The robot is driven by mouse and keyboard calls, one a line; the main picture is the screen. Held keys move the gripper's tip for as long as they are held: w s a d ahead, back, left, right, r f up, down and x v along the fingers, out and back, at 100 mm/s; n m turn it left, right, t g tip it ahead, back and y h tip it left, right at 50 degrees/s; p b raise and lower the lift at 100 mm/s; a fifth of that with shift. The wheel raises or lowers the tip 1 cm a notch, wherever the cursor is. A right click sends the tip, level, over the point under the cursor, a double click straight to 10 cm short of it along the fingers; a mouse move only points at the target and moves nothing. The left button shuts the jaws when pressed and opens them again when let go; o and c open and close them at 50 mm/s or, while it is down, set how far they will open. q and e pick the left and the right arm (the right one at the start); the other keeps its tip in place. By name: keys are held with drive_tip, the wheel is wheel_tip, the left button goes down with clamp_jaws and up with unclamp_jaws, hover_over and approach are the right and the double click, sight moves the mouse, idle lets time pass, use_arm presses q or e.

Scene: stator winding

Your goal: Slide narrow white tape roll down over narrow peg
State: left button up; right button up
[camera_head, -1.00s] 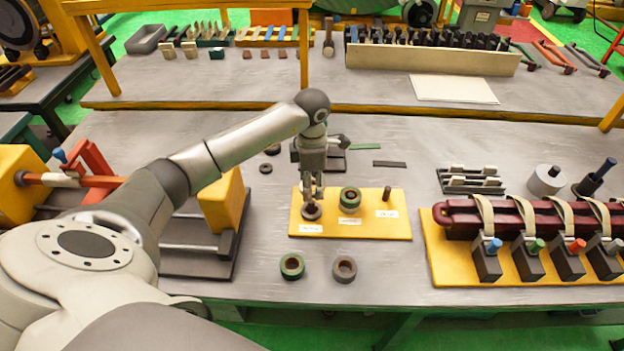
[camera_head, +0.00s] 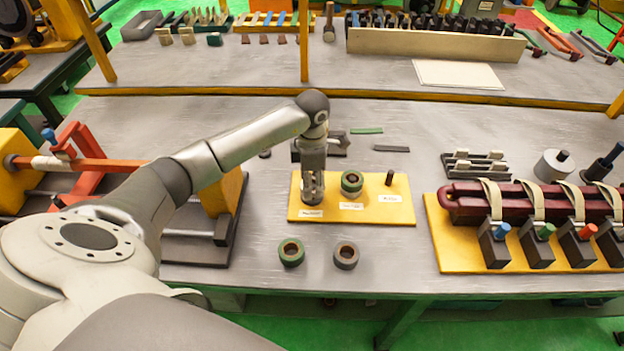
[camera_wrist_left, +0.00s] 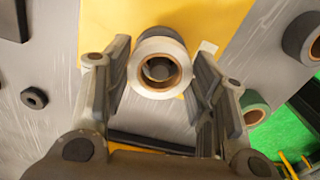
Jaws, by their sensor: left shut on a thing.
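The white tape roll (camera_wrist_left: 138,76), with a brown core, sits between the fingers of my left gripper (camera_wrist_left: 163,88) in the left wrist view. The gripper is shut on it. In the head view my left gripper (camera_head: 312,198) points down over the left end of the yellow board (camera_head: 372,215), hiding the peg there. Something round and dark shows within the core; I cannot tell whether the roll is around the peg. A darker roll (camera_wrist_left: 157,39) shows partly behind it. The board's right peg (camera_head: 389,178) is bare. My right gripper is not in view.
A green-topped roll (camera_head: 352,181) stands at the board's middle. A green roll (camera_head: 291,252) and a dark roll (camera_head: 346,255) lie in front of the board. A dark-red coil assembly (camera_head: 480,207) stands to the right. The table between is clear.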

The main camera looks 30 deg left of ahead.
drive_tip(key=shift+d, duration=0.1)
use_arm(q)
drive_tip(key=o, duration=1)
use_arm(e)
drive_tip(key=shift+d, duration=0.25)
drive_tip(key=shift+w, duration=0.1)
use_arm(q)
wheel_tip(320, 180, up, 12)
drive_tip(key=shift+r, duration=0.1)
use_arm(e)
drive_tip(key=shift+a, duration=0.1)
